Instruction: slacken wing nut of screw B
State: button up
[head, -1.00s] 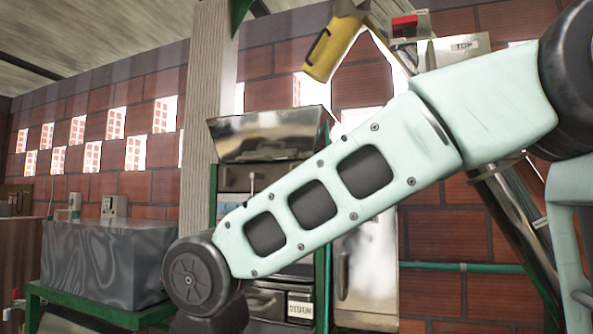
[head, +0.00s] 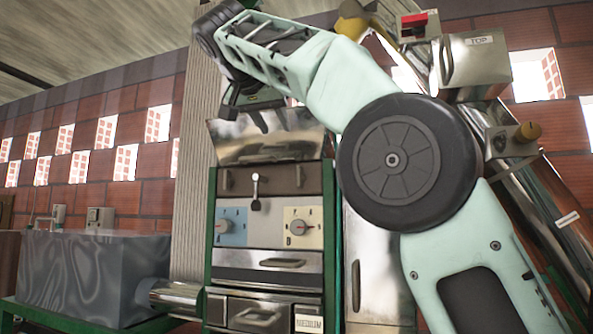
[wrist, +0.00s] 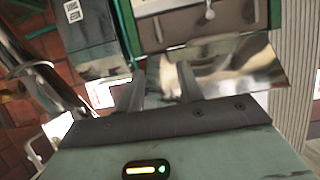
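In the head view a cream plate (head: 303,222) with a small dark letter that looks like B carries a round knob-like piece (head: 298,227) with red on it. Its wings are too small to make out. A blue plate (head: 232,226) with a similar piece sits to its left. My gripper (wrist: 158,82) shows in the wrist view with its two fingers apart and nothing between them. In the head view my arm's end is raised above the metal hopper (head: 268,146), well above and apart from the plates. The plates are not clear in the wrist view.
A lever (head: 255,190) hangs above the plates, and handled drawers (head: 262,262) lie below. A green frame (head: 328,240) borders the machine. A grey tank (head: 85,275) stands left and an inclined metal tube (head: 540,225) right. Space before the plates looks clear.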

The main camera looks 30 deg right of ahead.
aim_at(298, 168)
jog(key=p+x, duration=0.1)
jog(key=x, duration=1.6)
jog(key=shift+p, duration=0.35)
grip_shut()
